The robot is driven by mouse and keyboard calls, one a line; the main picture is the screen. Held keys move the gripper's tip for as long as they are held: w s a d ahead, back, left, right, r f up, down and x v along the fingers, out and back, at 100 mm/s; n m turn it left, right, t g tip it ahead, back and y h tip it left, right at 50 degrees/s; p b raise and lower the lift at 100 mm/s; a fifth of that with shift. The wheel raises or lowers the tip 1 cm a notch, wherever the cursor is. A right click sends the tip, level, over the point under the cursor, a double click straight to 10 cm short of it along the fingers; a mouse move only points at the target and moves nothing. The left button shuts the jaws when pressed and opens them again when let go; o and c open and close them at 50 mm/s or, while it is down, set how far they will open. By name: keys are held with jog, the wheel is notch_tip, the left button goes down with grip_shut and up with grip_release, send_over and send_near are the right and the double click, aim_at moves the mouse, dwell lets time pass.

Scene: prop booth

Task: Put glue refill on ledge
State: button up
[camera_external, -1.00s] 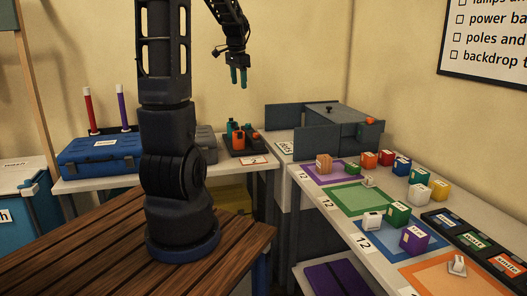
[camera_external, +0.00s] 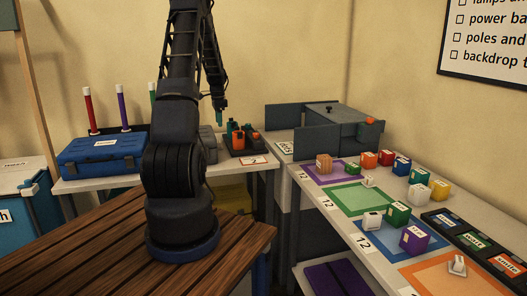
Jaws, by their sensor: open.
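I cannot tell for sure which thing is the glue refill or which is the ledge; no label with either name can be read. Orange and dark teal pieces (camera_external: 238,138) stand in a black tray (camera_external: 248,152) on the back table, by a card marked 2. Red (camera_external: 88,108), purple (camera_external: 122,105) and green upright sticks with white tips stand behind the blue case; my arm partly hides the green one. My gripper (camera_external: 219,117), with teal fingertips, points down just above and left of the tray pieces. It is open, and nothing shows between its fingers.
A blue case (camera_external: 100,156) lies on the back table left of my arm. A grey box with open flaps (camera_external: 335,118) stands in the corner. The right table holds coloured mats, several small blocks (camera_external: 414,238) and a black labelled strip (camera_external: 470,235).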

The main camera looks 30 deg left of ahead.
jog(key=f, duration=0.4)
jog(key=a+f, duration=0.1)
jog(key=f, duration=0.7)
jog(key=shift+w+a+f, duration=0.1)
jog(key=shift+w+a, duration=0.05)
jog(key=c, duration=1.1)
jog(key=shift+c, duration=0.2)
